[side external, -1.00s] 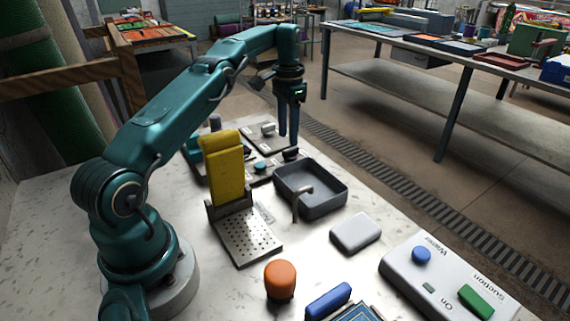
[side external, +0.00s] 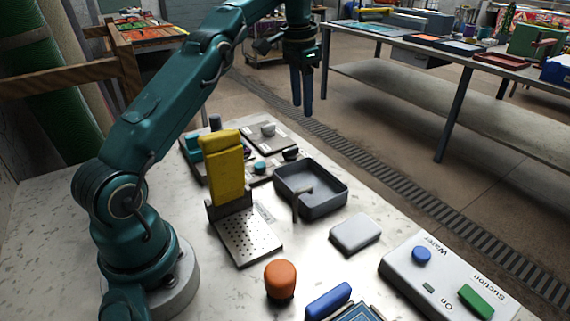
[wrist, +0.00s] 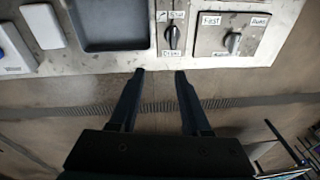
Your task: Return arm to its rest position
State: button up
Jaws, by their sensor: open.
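My gripper (side external: 302,106) is raised in the air past the far edge of the worktable, fingers pointing down. It is open and empty. In the wrist view my gripper (wrist: 157,74) shows two dark fingers apart with only floor and the table edge between them. My teal arm reaches up and away from its base on the table.
On the table (side external: 60,215) are a yellow pad (side external: 222,168) upright in a holder, a dark sink tray (side external: 311,204), an orange knob (side external: 281,279), a white block (side external: 356,234) and a button panel (side external: 440,272). A dial panel (wrist: 239,36) lies near the edge. Air around my gripper is clear.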

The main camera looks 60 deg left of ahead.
jog(key=s+d+r+m+t, duration=0.1)
jog(key=s+d+r+t, duration=0.2)
jog(key=s+d+r, duration=0.9)
jog(key=s+d+f+n+t, duration=0.1)
jog(key=s+d+f, duration=0.4)
jog(key=s+f, duration=0.5)
notch_tip(320, 180, down, 2)
jog(key=shift+s+d+f+n+h, duration=0.15)
jog(key=shift+s+n+h, duration=0.15)
jog(key=shift+n, duration=0.3)
